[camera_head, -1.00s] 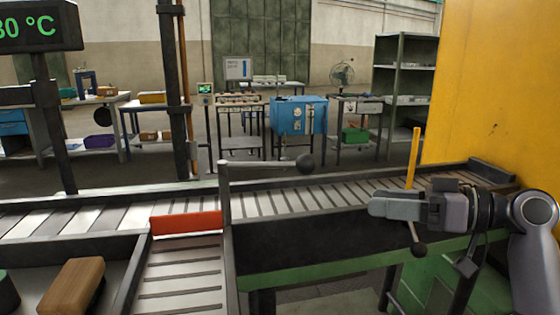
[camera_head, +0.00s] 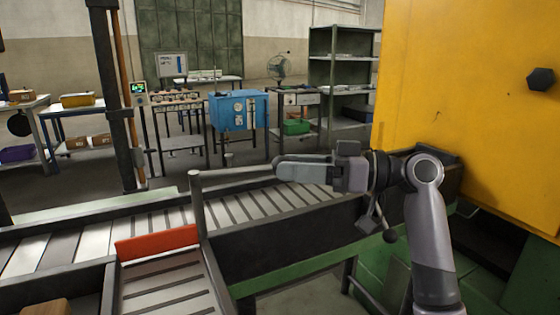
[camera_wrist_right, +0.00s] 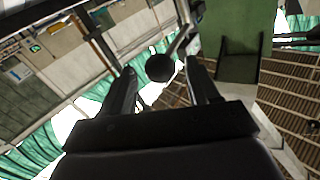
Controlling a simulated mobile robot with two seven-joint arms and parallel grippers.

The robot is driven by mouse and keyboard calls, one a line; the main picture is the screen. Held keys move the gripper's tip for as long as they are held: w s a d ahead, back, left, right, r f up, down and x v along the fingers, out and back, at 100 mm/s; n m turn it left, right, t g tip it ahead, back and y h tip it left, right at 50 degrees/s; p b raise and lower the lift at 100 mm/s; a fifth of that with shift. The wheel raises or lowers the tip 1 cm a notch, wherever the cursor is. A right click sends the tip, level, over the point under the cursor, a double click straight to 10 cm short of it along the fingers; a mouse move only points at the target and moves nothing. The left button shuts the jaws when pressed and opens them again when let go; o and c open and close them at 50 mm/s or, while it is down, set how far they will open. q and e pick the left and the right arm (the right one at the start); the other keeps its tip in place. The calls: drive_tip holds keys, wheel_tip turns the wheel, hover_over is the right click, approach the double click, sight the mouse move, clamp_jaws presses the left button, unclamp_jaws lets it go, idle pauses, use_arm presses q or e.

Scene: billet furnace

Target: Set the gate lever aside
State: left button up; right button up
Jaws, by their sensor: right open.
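The gate lever (camera_head: 238,172) is a grey bar reaching right from the top of an upright post beside the red gate plate (camera_head: 157,243). My right gripper (camera_head: 279,171) is at the bar's right end, and its fingers hide the lever's dark ball knob in the head view. In the right wrist view, the ball knob (camera_wrist_right: 160,67) shows between the spread fingertips of the right gripper (camera_wrist_right: 161,76). The gripper is open; I cannot tell whether a finger touches the knob. My left gripper is not in view.
The slatted roller conveyor (camera_head: 90,243) runs under the lever, with raised dark side rails. A yellow furnace wall (camera_head: 465,95) stands close on the right. A second ball-ended handle (camera_head: 390,236) sits below my right wrist. Tables and a blue cabinet (camera_head: 238,111) stand farther back.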

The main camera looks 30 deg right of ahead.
drive_tip(key=shift+x, duration=1.3)
clamp_jaws()
